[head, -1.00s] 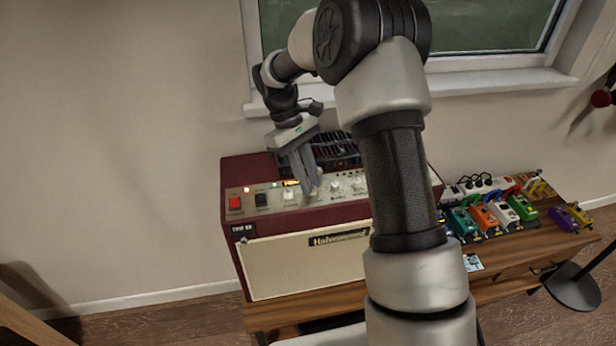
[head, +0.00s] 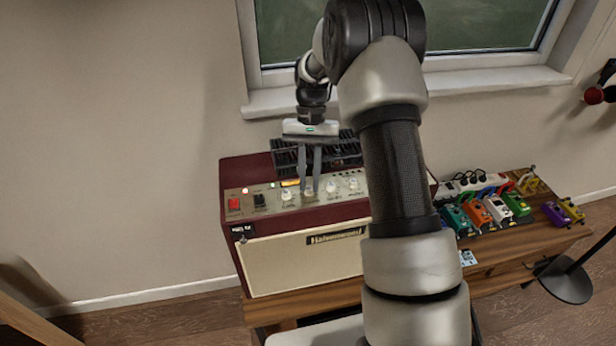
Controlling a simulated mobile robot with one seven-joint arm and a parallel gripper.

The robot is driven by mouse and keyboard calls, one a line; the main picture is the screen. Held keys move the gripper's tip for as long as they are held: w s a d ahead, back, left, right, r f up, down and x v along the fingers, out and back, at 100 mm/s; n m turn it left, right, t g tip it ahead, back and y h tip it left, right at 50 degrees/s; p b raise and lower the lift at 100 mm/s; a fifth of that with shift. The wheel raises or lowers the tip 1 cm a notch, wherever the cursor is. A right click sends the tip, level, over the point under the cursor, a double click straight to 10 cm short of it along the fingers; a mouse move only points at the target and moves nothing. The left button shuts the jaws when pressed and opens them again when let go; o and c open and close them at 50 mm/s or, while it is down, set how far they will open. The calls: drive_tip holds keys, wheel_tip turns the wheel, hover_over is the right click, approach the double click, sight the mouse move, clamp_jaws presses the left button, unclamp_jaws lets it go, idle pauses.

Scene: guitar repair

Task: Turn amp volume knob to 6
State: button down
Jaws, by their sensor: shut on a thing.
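The amp (head: 305,258) is a dark red box with a cream front grille, standing on a wooden table. Its top front panel (head: 272,207) carries a row of pale knobs. My gripper (head: 309,190) points down at the panel, with its two fingers on either side of one pale knob (head: 309,194), second from the left in the row. It is shut on that knob. Other pale knobs sit to its left (head: 287,195) and right (head: 332,187). The knob markings are too small to read.
A red switch (head: 234,204) and a black switch (head: 259,200) are at the panel's left. A dark vent grille (head: 290,158) lies behind the gripper. Several coloured pedals (head: 478,214) and a power strip (head: 470,186) are on the table (head: 300,305) at right.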

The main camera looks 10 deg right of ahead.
drive_tip(key=m, duration=0.2)
drive_tip(key=m+t+y, duration=0.1)
drive_tip(key=m, duration=0.1)
drive_tip(key=m+y, duration=0.1)
drive_tip(key=m, duration=0.1)
drive_tip(key=shift+s+d+m+t, duration=0.15)
drive_tip(key=shift+d+m+t, duration=0.15)
drive_tip(key=shift+d, duration=0.05)
drive_tip(key=m, duration=0.2)
drive_tip(key=m+t, duration=0.1)
drive_tip(key=m, duration=0.1)
drive_tip(key=m+t+y, duration=0.1)
drive_tip(key=m, duration=0.1)
drive_tip(key=shift+s+d, duration=0.1)
drive_tip(key=shift+s, duration=0.25)
drive_tip(key=m, duration=0.2)
drive_tip(key=m+t, duration=0.1)
drive_tip(key=m+t+p, duration=0.1)
drive_tip(key=m, duration=0.1)
drive_tip(key=shift+s+m, duration=0.3)
drive_tip(key=shift+s+m+t+h+p, duration=0.1)
drive_tip(key=shift+m+t+h+p, duration=0.3)
drive_tip(key=shift+m, duration=0.9)
drive_tip(key=shift+s+m+t+h+p, duration=0.1)
drive_tip(key=shift+m+t+h+p, duration=0.3)
drive_tip(key=shift+m, duration=0.9)
drive_tip(key=shift+a, duration=0.2)
drive_tip(key=c, duration=1.7)
unclamp_jaws()
drive_tip(key=shift+o, duration=0.2)
